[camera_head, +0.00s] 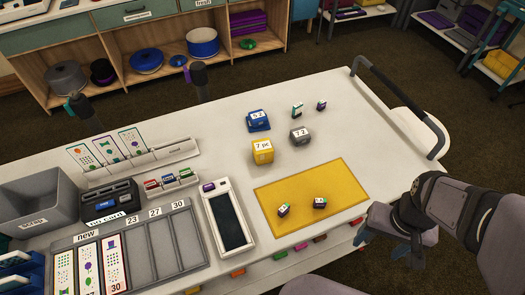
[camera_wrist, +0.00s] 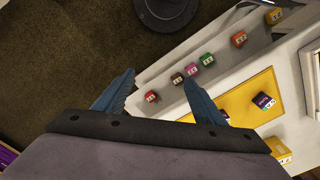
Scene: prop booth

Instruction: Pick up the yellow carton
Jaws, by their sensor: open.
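The yellow carton (camera_head: 263,152) stands upright on the white table, behind the yellow mat, with a white label reading "7 pc" on top. A yellow box that looks like this carton (camera_wrist: 278,149) shows at the lower right of the wrist view, past the mat. My gripper (camera_head: 388,247) is at the table's front right edge, well to the right of the carton and apart from it. In the wrist view my gripper (camera_wrist: 160,85) has its two blue fingers spread, with nothing between them.
A blue box (camera_head: 258,121) and a grey box (camera_head: 300,136) stand close to the carton. The yellow mat (camera_head: 340,175) holds two small dark blocks. Two small items stand behind the grey box. A dark rail (camera_head: 402,107) bounds the table's right end. A black-screened device (camera_head: 230,218) lies left of the mat.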

